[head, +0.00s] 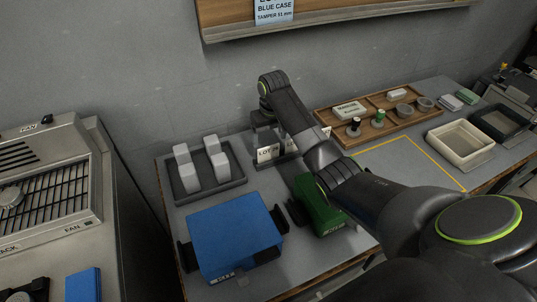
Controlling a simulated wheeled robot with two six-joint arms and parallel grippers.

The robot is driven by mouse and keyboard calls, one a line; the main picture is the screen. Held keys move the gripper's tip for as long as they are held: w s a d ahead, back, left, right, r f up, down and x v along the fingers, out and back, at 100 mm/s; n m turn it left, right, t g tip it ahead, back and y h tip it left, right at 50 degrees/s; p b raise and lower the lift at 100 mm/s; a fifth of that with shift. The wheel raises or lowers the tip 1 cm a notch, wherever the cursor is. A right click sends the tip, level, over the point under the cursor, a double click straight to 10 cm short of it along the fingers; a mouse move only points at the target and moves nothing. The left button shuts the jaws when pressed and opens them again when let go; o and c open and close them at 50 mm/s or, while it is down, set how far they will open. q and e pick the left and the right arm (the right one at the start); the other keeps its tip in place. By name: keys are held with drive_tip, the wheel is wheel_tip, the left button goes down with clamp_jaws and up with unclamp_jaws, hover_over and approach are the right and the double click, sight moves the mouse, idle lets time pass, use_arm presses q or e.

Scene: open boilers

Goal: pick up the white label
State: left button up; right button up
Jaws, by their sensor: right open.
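A small white label printed "LOT" (268,153) stands at the back of the grey table, in the middle of the head view. More white label pieces (291,145) show just right of it, partly hidden by my right forearm. My right gripper (266,136) points down just behind and above the "LOT" label. It is open; its fingertips are small and dark here, and I cannot tell whether they touch the label. My left gripper is not in view.
A blue case (235,238) and a green case (318,208) sit at the front. A dark tray (237,182) holds several white blocks. A wooden tray (388,127) with small parts and a cream bin (460,143) stand right. A yellow-outlined area (415,165) is partly clear.

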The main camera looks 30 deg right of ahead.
drive_tip(key=f, duration=0.6)
drive_tip(key=shift+w+a+p, duration=0.1)
drive_tip(key=shift+w+p, duration=0.15)
drive_tip(key=shift+p, duration=0.15)
drive_tip(key=shift+c, duration=0.2)
drive_tip(key=c, duration=0.6)
drive_tip(key=shift+o, duration=0.2)
wheel_tip(320, 180, up, 11)
drive_tip(key=shift+f, duration=0.1)
wheel_tip(320, 180, up, 4)
drive_tip(key=p, duration=0.6)
hover_over(268, 147)
